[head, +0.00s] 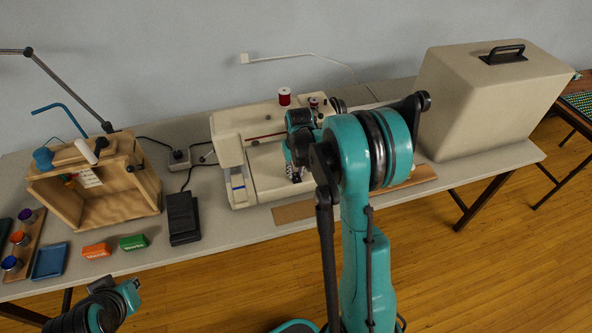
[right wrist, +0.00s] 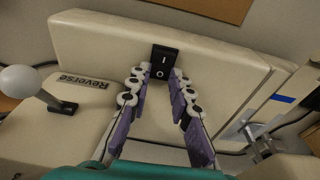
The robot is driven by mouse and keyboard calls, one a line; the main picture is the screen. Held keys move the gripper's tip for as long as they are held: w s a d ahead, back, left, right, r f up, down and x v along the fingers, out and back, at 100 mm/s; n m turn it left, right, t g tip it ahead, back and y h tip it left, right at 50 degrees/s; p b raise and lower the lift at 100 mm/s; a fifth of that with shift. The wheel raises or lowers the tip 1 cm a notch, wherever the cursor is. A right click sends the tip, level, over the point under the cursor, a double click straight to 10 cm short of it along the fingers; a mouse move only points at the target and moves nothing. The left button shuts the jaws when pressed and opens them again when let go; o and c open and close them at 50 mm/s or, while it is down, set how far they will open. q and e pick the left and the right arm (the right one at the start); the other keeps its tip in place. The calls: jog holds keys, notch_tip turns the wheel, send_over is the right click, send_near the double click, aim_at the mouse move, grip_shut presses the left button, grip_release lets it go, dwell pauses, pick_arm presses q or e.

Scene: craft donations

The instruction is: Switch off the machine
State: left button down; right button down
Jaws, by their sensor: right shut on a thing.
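The cream sewing machine (head: 228,128) stands on the table, partly hidden behind my right arm in the head view. In the right wrist view, its black rocker switch (right wrist: 165,62), marked I and O, sits on the machine's cream body (right wrist: 215,75). My right gripper (right wrist: 163,77) has its fingertips at the two sides of the switch and is shut on it. Which side of the rocker is pressed in, I cannot tell. In the head view the right gripper (head: 296,172) is at the machine. My left gripper (head: 132,289) is low at the left; its jaw state is unclear.
A white-knobbed lever (right wrist: 20,82) marked Reverse is beside the switch. A black foot pedal (head: 182,216), a wooden box (head: 130,200) and small orange (head: 96,250) and green (head: 133,242) boxes lie left. A large beige case (head: 480,100) stands right.

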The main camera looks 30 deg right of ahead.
aim_at(297, 178)
jog(key=c, duration=1.4)
grip_release()
jog(key=shift+o, duration=0.2)
notch_tip(297, 178, up, 12)
jog(key=s, duration=0.1)
jog(key=shift+s+a, duration=0.15)
jog(key=shift+s, duration=0.1)
jog(key=s+a+r+n+t, duration=0.2)
jog(key=s+a+t, duration=0.3)
jog(key=s+a, duration=1)
jog(key=s, duration=0.3)
jog(key=shift+s+a+r+n+t, duration=0.2)
jog(key=shift+s+r+n+t, duration=0.1)
jog(key=shift+s+n, duration=0.1)
